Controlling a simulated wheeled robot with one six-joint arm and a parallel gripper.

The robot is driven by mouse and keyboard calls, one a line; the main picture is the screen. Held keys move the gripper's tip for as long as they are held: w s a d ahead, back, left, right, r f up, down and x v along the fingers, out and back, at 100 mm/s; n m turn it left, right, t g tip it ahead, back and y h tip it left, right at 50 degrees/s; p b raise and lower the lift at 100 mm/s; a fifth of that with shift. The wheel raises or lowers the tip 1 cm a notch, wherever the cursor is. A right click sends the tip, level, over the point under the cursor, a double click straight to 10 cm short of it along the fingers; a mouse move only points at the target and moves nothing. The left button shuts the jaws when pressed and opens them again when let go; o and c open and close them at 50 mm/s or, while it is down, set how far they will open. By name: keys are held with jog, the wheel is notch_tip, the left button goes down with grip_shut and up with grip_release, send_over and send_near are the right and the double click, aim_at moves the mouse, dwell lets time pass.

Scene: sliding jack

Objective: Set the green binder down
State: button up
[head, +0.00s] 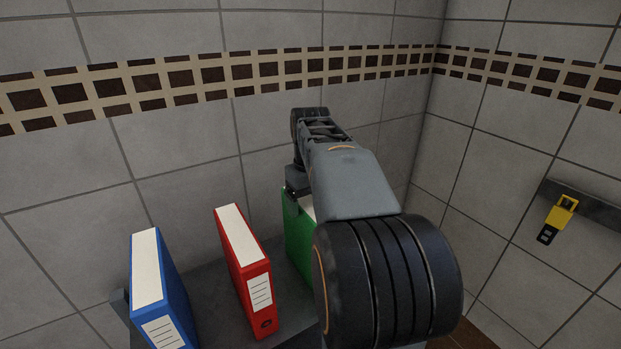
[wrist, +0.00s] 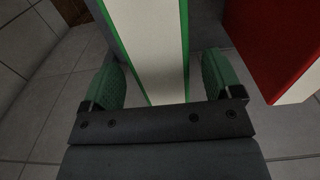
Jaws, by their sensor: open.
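The green binder (head: 299,236) stands upright on the dark shelf, to the right of the red binder, and is partly hidden behind my arm in the head view. In the wrist view the green binder (wrist: 148,45) shows its white page side with green edges, and it lies between my two finger pads. My gripper (wrist: 165,82) is open, with a pad on each side of the binder and visible gaps between pads and binder. In the head view my fingertips are hidden behind my arm.
A red binder (head: 245,270) and a blue binder (head: 160,290) stand on the dark grey shelf (head: 207,283) to the left. The red binder (wrist: 275,45) is close beside my right pad in the wrist view. A yellow device (head: 559,214) hangs on the right tiled wall.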

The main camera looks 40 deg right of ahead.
notch_tip(320, 180, up, 9)
jog(key=shift+f, duration=0.15)
dwell(0.8)
